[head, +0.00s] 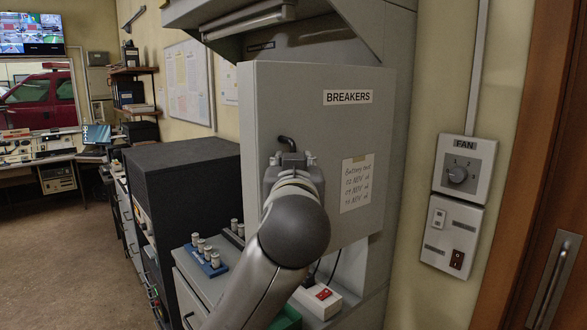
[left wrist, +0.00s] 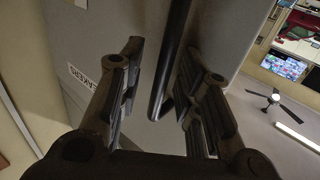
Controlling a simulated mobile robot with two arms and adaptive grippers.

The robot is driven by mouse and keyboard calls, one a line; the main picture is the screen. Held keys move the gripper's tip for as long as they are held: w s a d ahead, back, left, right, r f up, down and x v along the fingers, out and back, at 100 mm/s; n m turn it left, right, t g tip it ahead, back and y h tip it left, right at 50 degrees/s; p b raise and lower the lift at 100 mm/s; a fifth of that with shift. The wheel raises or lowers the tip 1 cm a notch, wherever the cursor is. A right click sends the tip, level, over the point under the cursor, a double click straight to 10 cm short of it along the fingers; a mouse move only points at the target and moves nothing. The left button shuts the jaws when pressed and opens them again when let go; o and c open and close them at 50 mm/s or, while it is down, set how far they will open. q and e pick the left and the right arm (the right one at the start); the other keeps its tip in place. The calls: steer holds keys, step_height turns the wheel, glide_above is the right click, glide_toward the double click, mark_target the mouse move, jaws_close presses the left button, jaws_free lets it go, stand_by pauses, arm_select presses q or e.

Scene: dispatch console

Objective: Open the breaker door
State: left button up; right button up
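The grey breaker door (head: 318,110), labelled BREAKERS, is in the middle of the head view. It appears shut. A dark bent handle (head: 286,141) sticks out near its left edge. My left gripper (head: 290,160) is in front of the door, just below the visible part of the handle, and hides the rest of it. In the left wrist view the dark handle bar (left wrist: 171,65) runs between the two spread fingers of my left gripper (left wrist: 160,85), with gaps on both sides. My right gripper is not in view.
A fan switch box (head: 465,165) is on the wall to the right, beside a wooden door (head: 555,200). A dark cabinet (head: 180,180) stands left; floor beyond is clear.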

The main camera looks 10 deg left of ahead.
arm_select(q)
steer(key=shift+s, duration=0.15)
steer(key=s+d, duration=0.1)
steer(key=s, duration=1)
steer(key=shift+s+d, duration=0.3)
steer(key=shift+s, duration=0.05)
